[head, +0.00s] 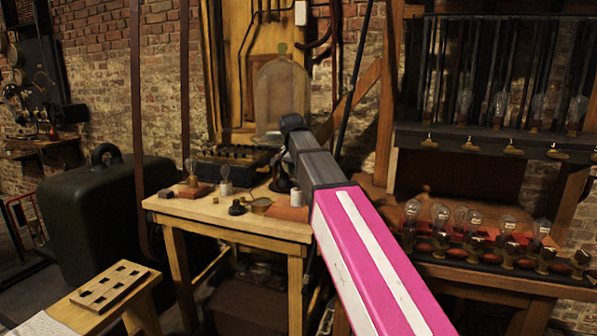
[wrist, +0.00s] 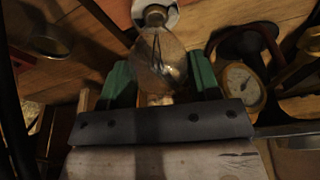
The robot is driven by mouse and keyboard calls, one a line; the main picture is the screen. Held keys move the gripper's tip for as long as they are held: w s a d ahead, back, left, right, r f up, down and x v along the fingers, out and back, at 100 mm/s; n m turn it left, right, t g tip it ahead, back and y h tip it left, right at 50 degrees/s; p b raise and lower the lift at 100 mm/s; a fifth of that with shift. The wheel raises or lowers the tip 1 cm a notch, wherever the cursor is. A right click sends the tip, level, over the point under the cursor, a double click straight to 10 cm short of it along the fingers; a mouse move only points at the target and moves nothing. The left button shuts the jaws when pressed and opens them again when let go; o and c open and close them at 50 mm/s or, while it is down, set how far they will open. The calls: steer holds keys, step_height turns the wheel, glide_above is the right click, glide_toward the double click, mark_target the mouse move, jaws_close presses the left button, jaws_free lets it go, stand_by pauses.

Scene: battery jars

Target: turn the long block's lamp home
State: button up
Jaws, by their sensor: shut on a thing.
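In the wrist view, my gripper (wrist: 161,72) has its green fingers on either side of a clear glass lamp (wrist: 158,58) and is shut on it. The lamp's cap end points to a round white socket (wrist: 160,14) at the top edge; whether it is fully seated I cannot tell. A reddish surface (wrist: 117,10) lies beside the socket. In the head view my own arm hides the gripper and the held lamp. A clear lamp (head: 191,166) stands upright on a reddish-brown block (head: 194,191) on the wooden table. I cannot tell which block is the long one.
A small white fitting with a lamp (head: 226,181), a dark knob (head: 237,208) and a brass ring (head: 260,204) stand on the table (head: 215,215). A round gauge (wrist: 241,84) is close right of my fingers. A glass bell jar (head: 281,95) stands behind. Racks of lamps (head: 470,240) fill the right.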

steer(key=o, duration=1.1)
